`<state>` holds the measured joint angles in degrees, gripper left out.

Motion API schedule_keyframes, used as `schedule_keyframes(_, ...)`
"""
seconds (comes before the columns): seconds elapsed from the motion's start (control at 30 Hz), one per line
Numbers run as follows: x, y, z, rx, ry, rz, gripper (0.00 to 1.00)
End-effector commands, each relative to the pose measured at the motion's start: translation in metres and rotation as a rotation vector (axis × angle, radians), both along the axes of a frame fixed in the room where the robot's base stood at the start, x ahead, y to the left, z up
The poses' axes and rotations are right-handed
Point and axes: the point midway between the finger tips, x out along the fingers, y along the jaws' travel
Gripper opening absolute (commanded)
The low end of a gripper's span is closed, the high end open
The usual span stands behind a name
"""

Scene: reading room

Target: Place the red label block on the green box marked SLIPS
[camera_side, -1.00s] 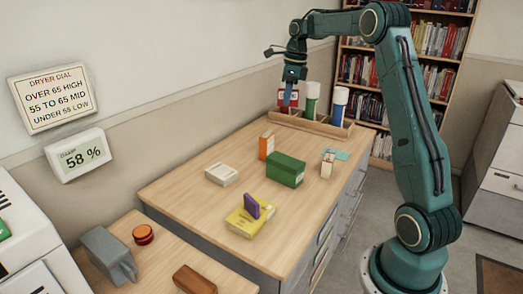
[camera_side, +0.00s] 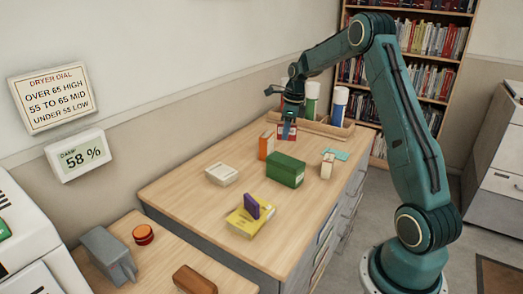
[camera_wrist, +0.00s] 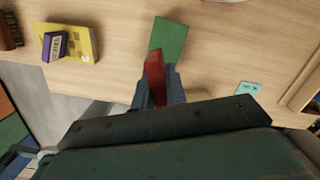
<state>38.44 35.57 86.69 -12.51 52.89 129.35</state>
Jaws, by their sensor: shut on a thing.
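My gripper (camera_side: 287,125) is shut on the red label block (camera_side: 289,134), which has a pale face. In the wrist view, the red block (camera_wrist: 153,72) shows between my fingers (camera_wrist: 163,90). The green box (camera_side: 285,172) stands near the middle of the cabinet top. The block is held behind the green box in the side view, apart from it. In the wrist view the green box (camera_wrist: 171,38) lies just beyond the block. The word SLIPS cannot be read on it.
An orange box (camera_side: 266,145) stands close behind the green box. A cream block (camera_side: 327,167) and teal card (camera_side: 341,154) are to its right. A white box (camera_side: 222,174) is left. A yellow box (camera_side: 241,226) with a purple block (camera_side: 249,206) is in front. A wooden rack (camera_side: 318,127) is behind.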

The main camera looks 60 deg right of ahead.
Motion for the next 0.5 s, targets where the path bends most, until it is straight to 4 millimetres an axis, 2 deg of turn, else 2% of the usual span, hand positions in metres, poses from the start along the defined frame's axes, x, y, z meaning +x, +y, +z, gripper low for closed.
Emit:
schedule_keyframes(0.03,0.000,0.000,-0.010,0.002,0.003,0.000,0.00)
schedule_keyframes(0.2,0.000,0.000,-0.030,0.001,0.001,-0.001,0.00)
schedule_keyframes(0.5,0.000,0.000,-0.036,0.000,0.000,0.000,0.00)
